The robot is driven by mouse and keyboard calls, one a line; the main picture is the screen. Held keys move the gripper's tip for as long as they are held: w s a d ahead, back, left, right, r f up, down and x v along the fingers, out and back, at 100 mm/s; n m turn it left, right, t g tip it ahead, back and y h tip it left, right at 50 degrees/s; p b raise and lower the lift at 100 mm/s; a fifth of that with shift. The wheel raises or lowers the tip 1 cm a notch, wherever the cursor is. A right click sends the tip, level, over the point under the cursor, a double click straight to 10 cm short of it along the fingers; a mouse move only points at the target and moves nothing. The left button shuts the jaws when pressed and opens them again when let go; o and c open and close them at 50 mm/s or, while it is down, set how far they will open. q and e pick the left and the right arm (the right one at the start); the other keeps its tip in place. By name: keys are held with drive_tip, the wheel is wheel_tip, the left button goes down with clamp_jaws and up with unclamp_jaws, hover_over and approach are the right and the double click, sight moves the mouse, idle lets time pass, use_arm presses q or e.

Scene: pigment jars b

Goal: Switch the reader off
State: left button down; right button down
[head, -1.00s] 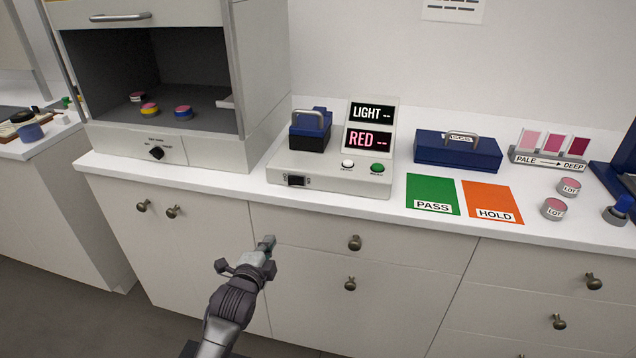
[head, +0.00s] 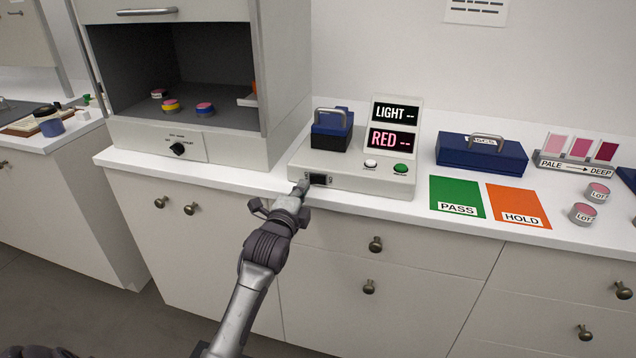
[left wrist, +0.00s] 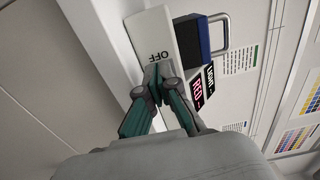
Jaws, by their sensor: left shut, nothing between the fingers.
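The reader (head: 345,185) is a pale box on the counter with a dark rocker switch (head: 318,180) low on its front left. Its two displays (head: 393,126) are lit and read "LIGHT --" and "RED --". A white button (head: 371,164) and a green button (head: 400,169) sit on its top. My left gripper (head: 303,186) is shut and empty, its tips at the reader's front just left of the switch. In the left wrist view the shut fingertips (left wrist: 154,76) are close to the "OFF" label (left wrist: 160,56); I cannot tell whether they touch. My right gripper is not in view.
A blue lidded block with a handle (head: 331,130) stands on the reader. An open cabinet (head: 200,150) with several jars is on the left. Green PASS (head: 457,193) and orange HOLD (head: 518,203) cards, a blue case (head: 481,154) and grey jars (head: 583,213) are on the right.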

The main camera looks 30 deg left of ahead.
use_arm(q)
drive_tip(key=shift+w+a, duration=0.1)
drive_tip(key=shift+w, duration=0.4)
drive_tip(key=shift+w, duration=0.15)
drive_tip(key=shift+w+a, duration=0.1)
drive_tip(key=shift+w, duration=0.25)
drive_tip(key=shift+p+v, duration=0.95)
drive_tip(key=shift+v, duration=0.25)
drive_tip(key=v, duration=1.3)
drive_tip(key=shift+s+p, duration=0.3)
drive_tip(key=shift+p, duration=0.05)
